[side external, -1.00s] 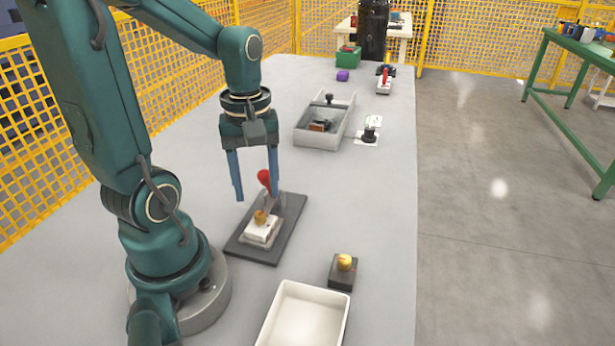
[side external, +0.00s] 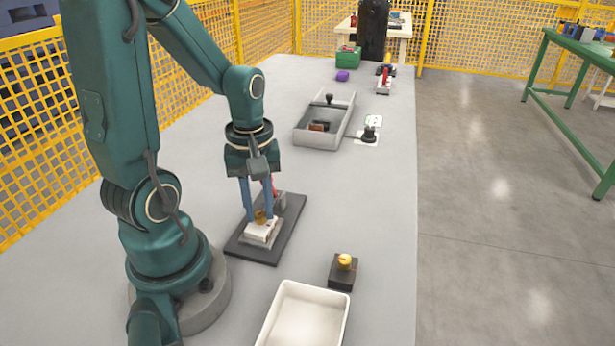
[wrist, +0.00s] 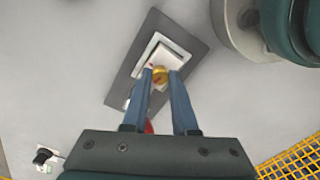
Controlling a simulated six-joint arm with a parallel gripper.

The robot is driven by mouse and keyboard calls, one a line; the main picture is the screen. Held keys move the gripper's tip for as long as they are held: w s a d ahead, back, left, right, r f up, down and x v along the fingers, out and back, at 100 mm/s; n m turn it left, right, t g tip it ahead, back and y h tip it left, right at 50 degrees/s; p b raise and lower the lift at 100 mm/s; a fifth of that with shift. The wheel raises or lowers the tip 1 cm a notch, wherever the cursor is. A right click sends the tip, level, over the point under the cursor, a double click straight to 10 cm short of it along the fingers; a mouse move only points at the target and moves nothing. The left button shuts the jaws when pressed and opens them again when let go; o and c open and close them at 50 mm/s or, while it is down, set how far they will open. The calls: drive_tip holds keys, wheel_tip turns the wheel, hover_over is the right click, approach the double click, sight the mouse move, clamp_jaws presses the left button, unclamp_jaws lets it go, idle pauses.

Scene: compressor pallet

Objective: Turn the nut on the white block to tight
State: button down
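The white block (side external: 260,233) sits on a dark plate (side external: 284,228) on the grey table. The brass-coloured nut (side external: 260,216) is on top of the block. My gripper (side external: 258,217) points down, with one blue finger on each side of the nut. In the wrist view the nut (wrist: 159,74) lies between the fingertips (wrist: 160,72), which look closed against it. A red handle (side external: 274,186) stands behind the block on the same plate, partly hidden by the fingers.
A small dark block with a yellow top (side external: 344,265) and an empty white tray (side external: 346,307) are in front to the right. A grey bin (side external: 311,139) with parts inside stands farther back. The table between is clear.

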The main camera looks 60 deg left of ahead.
sight(260, 214)
drive_tip(key=shift+m, duration=0.3)
drive_tip(key=m, duration=0.9)
drive_tip(key=shift+m, duration=0.4)
idle(0.4)
drive_tip(key=c, duration=0.7)
unclamp_jaws()
drive_tip(key=shift+r, duration=0.1)
drive_tip(key=shift+r, duration=2.45)
